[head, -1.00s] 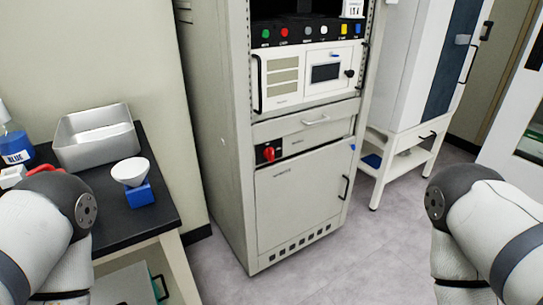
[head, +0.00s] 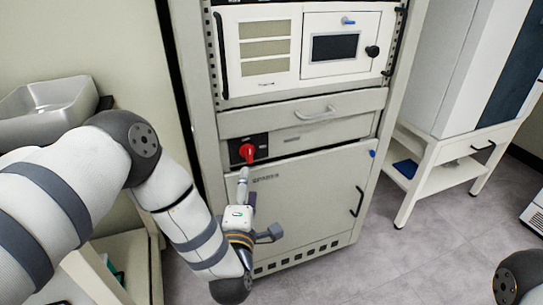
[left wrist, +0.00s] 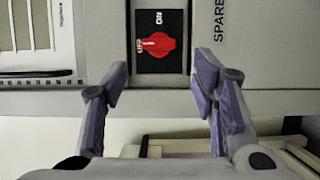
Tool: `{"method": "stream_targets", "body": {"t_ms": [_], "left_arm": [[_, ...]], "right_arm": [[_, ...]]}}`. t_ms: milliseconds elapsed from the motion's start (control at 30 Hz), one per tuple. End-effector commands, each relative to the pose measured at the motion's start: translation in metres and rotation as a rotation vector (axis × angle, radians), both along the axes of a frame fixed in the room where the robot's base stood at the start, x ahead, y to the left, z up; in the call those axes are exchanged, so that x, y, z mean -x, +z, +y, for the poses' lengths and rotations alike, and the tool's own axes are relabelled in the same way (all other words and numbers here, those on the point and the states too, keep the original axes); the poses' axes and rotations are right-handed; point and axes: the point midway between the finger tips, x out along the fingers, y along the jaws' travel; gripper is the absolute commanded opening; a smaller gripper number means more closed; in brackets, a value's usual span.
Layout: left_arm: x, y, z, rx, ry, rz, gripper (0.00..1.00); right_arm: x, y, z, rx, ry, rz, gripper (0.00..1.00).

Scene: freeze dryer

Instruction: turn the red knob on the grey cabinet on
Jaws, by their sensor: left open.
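The red knob (head: 248,153) sits on a black plate on the grey cabinet (head: 310,200), left of centre under the drawer. In the head view its bar stands upright. In the left wrist view the knob (left wrist: 158,45) shows between my fingers' directions, with "OFF" at its left end and a second mark, likely "ON", above it in that picture. My left gripper (head: 243,178) is just below the knob in the head view. In the left wrist view my left gripper (left wrist: 160,82) is open and empty, its fingertips short of the knob. My right gripper is out of view.
A drawer with a handle (head: 315,114) is above the knob. The lower door has a black handle (head: 358,201) at right. A metal tray (head: 45,103) stands at left. Floor right of the cabinet is clear up to a white stand (head: 432,172).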

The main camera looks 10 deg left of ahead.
Motion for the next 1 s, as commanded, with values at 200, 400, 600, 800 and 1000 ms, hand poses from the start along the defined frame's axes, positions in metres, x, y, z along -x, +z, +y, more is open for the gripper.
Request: {"method": "stream_targets", "body": {"t_ms": [200,400,600,800,1000], "left_arm": [[-0.044,0.001,0.01,0.0,0.004,-0.007,0.53],[-0.09,-0.001,0.019,-0.001,0.002,-0.002,0.53],[-0.113,-0.001,0.023,-0.002,-0.001,0.0,0.53],[-0.116,0.001,0.024,-0.002,-0.001,0.001,0.53],[-0.116,0.001,0.024,-0.002,-0.001,0.001,0.24]], "right_arm": [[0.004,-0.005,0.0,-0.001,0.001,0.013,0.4],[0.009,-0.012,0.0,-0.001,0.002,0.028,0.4],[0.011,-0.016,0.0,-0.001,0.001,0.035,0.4],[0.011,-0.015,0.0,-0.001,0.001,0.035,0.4],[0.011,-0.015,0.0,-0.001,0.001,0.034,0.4]]}}
